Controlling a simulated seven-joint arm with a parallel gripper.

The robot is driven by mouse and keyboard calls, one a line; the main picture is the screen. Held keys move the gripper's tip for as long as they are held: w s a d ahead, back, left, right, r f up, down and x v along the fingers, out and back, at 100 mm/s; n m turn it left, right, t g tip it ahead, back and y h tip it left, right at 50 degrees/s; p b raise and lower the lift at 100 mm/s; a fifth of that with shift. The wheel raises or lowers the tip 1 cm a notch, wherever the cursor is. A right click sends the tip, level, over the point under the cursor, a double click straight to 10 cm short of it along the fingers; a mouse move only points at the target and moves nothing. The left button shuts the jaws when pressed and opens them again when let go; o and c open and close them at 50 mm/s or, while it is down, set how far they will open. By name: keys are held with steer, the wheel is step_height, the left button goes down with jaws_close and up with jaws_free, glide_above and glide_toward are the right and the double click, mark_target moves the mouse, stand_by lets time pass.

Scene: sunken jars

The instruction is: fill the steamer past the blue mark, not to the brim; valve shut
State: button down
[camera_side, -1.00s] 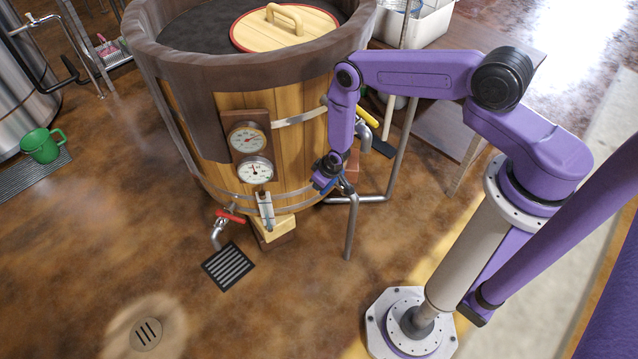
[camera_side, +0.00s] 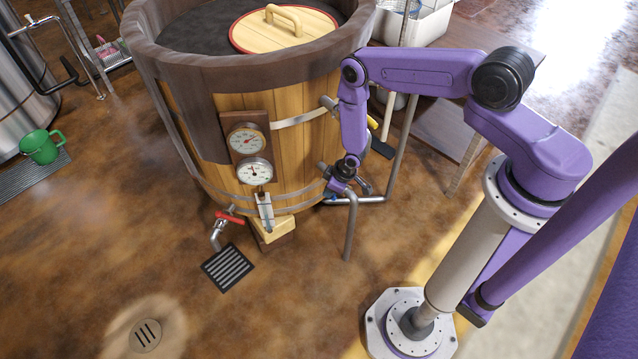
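The steamer (camera_side: 300,150) is a large wooden tub with a dark brown rim. Two round dials (camera_side: 247,141) and (camera_side: 255,171) sit on its front, above a small upright sight tube (camera_side: 265,208). A blue mark and a level in the tube are too small to make out. A red-handled valve (camera_side: 230,217) sits low on the front left, its spout over a floor grate. My gripper (camera_side: 333,190) points down by the pipes at the tub's lower right. A small blue part (camera_side: 330,199) shows by its tip. Its fingers are too small to tell open or shut.
A round wooden lid (camera_side: 284,29) with a handle lies over the tub's dark inside. A bent grey pipe (camera_side: 351,226) rises from the floor close by my gripper. A yellow handle (camera_side: 373,123) shows partly behind my arm.

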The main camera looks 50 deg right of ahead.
step_height(320, 180, up, 10)
steer(key=shift+w, duration=0.2)
stand_by(0.8)
steer(key=shift+a+r, duration=0.1)
stand_by(6.4)
